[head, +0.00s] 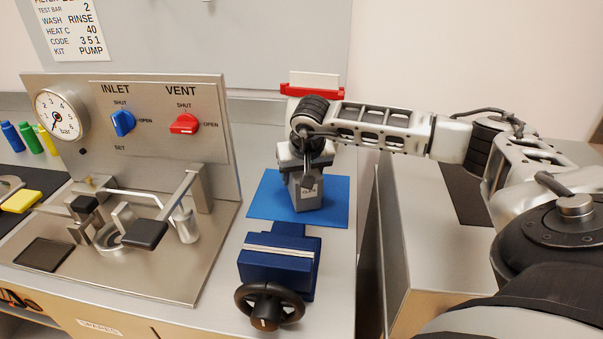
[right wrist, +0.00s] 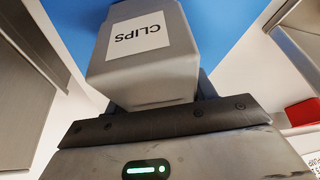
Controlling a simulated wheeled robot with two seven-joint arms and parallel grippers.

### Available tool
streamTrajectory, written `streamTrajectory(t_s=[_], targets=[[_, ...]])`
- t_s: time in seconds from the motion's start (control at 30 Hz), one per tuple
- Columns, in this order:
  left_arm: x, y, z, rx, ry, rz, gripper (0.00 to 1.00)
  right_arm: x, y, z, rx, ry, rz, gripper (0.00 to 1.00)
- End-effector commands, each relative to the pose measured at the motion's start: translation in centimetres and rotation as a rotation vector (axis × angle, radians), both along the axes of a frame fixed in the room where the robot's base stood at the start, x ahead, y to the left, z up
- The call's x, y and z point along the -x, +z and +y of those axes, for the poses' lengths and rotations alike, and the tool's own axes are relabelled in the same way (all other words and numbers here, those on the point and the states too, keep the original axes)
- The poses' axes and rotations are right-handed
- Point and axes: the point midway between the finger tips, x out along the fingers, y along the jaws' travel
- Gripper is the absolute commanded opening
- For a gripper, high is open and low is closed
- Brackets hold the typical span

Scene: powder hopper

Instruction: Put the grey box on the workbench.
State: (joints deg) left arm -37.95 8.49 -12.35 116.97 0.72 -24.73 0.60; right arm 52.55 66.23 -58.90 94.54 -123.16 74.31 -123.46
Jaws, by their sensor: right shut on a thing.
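The grey box (head: 307,193) is upright over the blue mat (head: 262,200) on the workbench (head: 335,260), behind the blue vise. My right gripper (head: 304,160) comes down from above and is shut on the box's upper part. In the right wrist view the grey box (right wrist: 148,50) shows a white label reading CLIPS, with the blue mat (right wrist: 235,35) behind it. I cannot tell whether the box's bottom touches the mat. My left gripper is in neither view.
A blue vise (head: 280,262) with a black handwheel stands in front of the mat. A steel panel (head: 150,135) with gauge, knobs and clamp fixture is at left. A red holder (head: 312,90) stands behind. A gap separates the bench from the right-hand counter (head: 440,240).

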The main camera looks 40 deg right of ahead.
Motion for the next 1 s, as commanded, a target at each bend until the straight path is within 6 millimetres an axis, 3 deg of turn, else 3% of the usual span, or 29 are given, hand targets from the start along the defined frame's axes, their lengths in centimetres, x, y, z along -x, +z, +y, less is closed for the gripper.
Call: streamTrajectory(t_s=[0.2,0.23,0.3,0.67,1.0], targets=[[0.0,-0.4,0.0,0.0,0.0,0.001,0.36,0.0,-0.4,0.0,0.0,0.0,-0.002,0.26],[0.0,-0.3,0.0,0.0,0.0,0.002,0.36,0.0,-0.3,0.0,0.0,0.0,0.0,0.64],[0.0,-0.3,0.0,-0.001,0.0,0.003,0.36,0.0,-0.2,0.0,0.0,0.0,0.0,0.77],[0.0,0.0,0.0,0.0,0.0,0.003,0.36,0.1,0.4,0.1,0.0,0.0,-0.001,0.77],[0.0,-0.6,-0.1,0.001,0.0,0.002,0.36,2.2,6.4,1.2,0.002,0.002,-0.006,0.77]])
